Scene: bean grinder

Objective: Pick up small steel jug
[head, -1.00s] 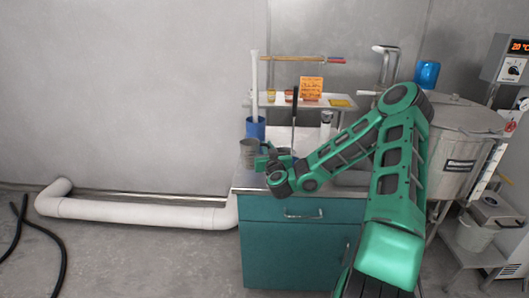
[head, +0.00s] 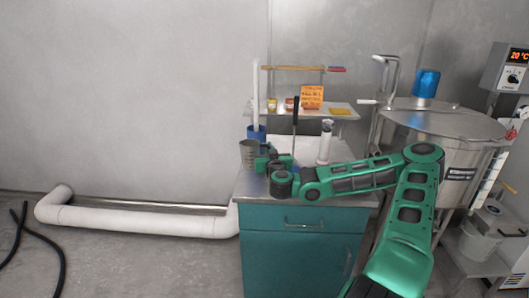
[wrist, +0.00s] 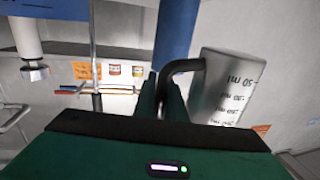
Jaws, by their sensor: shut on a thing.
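The small steel jug (head: 249,153) is grey and upright at the back left of the steel counter. In the wrist view the jug (wrist: 232,88) shows printed measuring marks and a dark curved handle (wrist: 184,66). My gripper (head: 263,161) is beside it on the right. In the wrist view my gripper's two green fingers (wrist: 163,95) are shut on the handle. I cannot tell whether the jug's base touches the counter.
A shelf (head: 345,110) with small jars and an orange card is at the back. A large steel vessel (head: 440,125) is further right.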

